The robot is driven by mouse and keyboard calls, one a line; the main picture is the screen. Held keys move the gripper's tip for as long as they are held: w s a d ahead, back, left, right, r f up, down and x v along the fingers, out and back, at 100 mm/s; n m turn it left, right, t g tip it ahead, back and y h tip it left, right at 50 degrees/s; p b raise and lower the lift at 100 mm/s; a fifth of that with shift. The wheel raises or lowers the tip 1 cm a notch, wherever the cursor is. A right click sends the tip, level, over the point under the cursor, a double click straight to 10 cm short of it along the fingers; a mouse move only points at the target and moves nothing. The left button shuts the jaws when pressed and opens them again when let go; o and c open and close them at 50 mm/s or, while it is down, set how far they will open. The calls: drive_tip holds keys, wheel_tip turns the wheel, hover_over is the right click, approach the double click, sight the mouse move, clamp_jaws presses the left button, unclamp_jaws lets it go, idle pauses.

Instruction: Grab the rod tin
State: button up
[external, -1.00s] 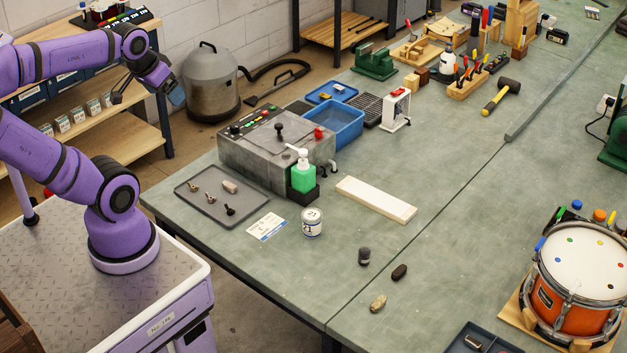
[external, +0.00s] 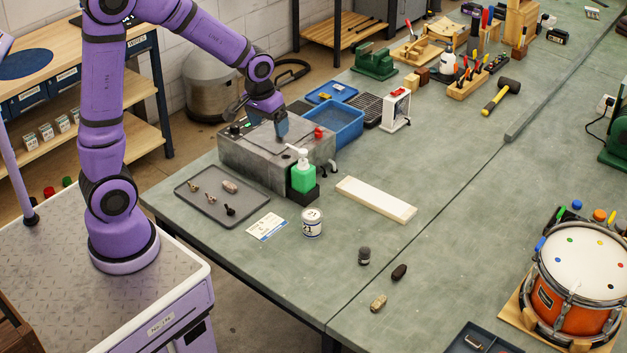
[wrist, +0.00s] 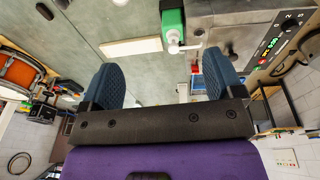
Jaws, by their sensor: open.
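A small tin (external: 312,223) with a pale label and dark marks stands upright on the green bench near its left front edge, just right of a printed card. I take it for the rod tin. My gripper (external: 260,122) is above the grey machine box, up and to the left of the tin and well apart from it. In the wrist view my gripper (wrist: 163,76) shows two blue pads spread wide with nothing between them. I cannot make out the tin in the wrist view.
A green pump bottle (external: 303,174) stands between the grey machine box (external: 240,160) and the tin; it also shows in the wrist view (wrist: 172,24). A grey tray (external: 215,212) with small parts lies left. A white board (external: 375,200) lies behind. Bench right of the tin is mostly clear.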

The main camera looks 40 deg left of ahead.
drive_tip(key=w+d+f+g, duration=0.1)
drive_tip(key=w+d+f, duration=0.3)
drive_tip(key=f, duration=0.5)
hover_over(310, 213)
drive_tip(key=shift+g+y, duration=0.4)
wheel_tip(310, 213, down, 10)
drive_tip(key=shift+r, duration=0.1)
wheel_tip(310, 213, down, 6)
drive_tip(key=shift+r, duration=0.15)
drive_tip(key=shift+d+f, duration=0.15)
drive_tip(key=shift+f, duration=1.25)
drive_tip(key=shift+d+f, duration=0.15)
drive_tip(key=shift+f, duration=1.25)
drive_tip(key=c, duration=1.1)
drive_tip(key=shift+r, duration=0.1)
